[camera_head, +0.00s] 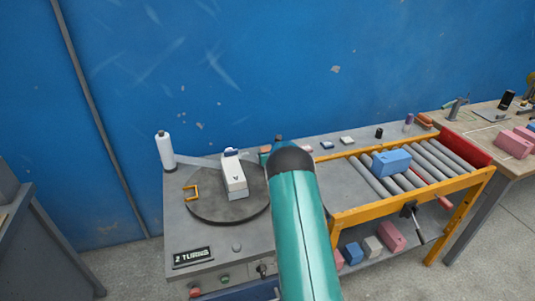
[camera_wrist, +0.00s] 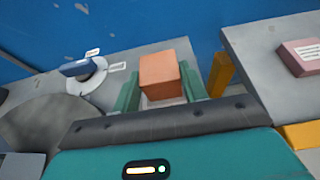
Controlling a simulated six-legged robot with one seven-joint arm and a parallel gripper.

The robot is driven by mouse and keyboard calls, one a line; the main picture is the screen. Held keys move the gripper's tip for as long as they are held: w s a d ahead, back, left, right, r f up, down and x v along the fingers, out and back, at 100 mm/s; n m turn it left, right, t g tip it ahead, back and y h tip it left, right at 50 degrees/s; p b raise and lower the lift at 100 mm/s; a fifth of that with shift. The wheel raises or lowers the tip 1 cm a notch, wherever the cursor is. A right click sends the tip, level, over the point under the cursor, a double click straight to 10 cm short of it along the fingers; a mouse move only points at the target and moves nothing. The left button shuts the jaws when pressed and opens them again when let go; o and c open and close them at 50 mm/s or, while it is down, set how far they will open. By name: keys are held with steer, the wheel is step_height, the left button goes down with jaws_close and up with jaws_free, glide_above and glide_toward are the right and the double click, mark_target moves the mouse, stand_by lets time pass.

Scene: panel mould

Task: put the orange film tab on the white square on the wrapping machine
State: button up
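In the wrist view an orange block (camera_wrist: 160,70), which I take to be the film tab, is between the two green fingers of my gripper (camera_wrist: 163,88). The fingers appear to touch its sides, and it hides much of the surface behind it. A pale patch shows just below the block; I cannot tell whether this is the white square. The wrapping machine (camera_head: 215,258) has a dark round turntable (camera_head: 205,213) with a white box (camera_head: 235,182) on it. In the head view my arm hides most of the gripper.
A white film roll (camera_head: 165,152) stands at the machine's back left. A yellow-framed roller conveyor (camera_head: 395,205) with a blue block (camera_head: 392,162) is at right. Pink blocks (camera_head: 515,143) lie on the far-right table. A blue object on a white ring (camera_wrist: 88,70) is left of the gripper.

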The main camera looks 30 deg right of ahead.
steer(key=o, duration=0.3)
steer(key=shift+o, duration=0.2)
steer(key=shift+r, duration=0.15)
